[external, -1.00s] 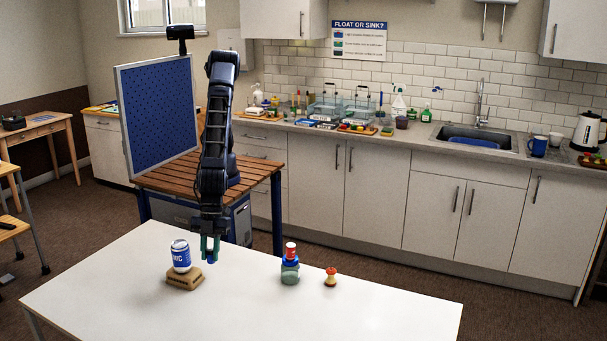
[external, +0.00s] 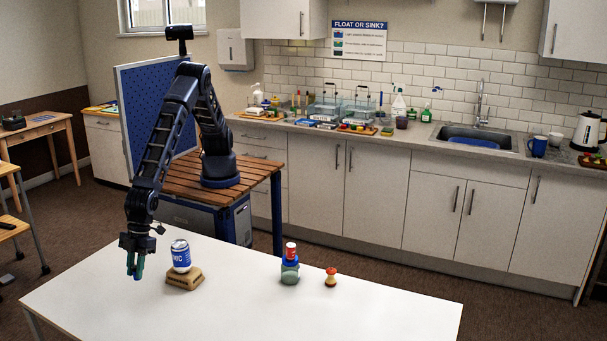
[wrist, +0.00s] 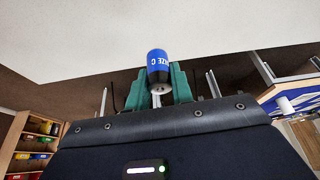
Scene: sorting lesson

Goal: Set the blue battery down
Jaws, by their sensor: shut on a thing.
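The blue battery (wrist: 158,64), with white lettering and a dark end, is held between the green fingers of my gripper (wrist: 158,84) in the wrist view. In the external view my gripper (external: 135,268) points down at the left end of the white table (external: 250,300), left of the can. The battery is too small or hidden to make out there. I cannot tell how far the fingertips are from the tabletop.
A blue-and-white can (external: 181,256) stands on a brown block (external: 184,280) just right of my gripper. Farther right are a stack with a red top (external: 290,262) and a small red-topped object (external: 331,277). The table's front and right are clear.

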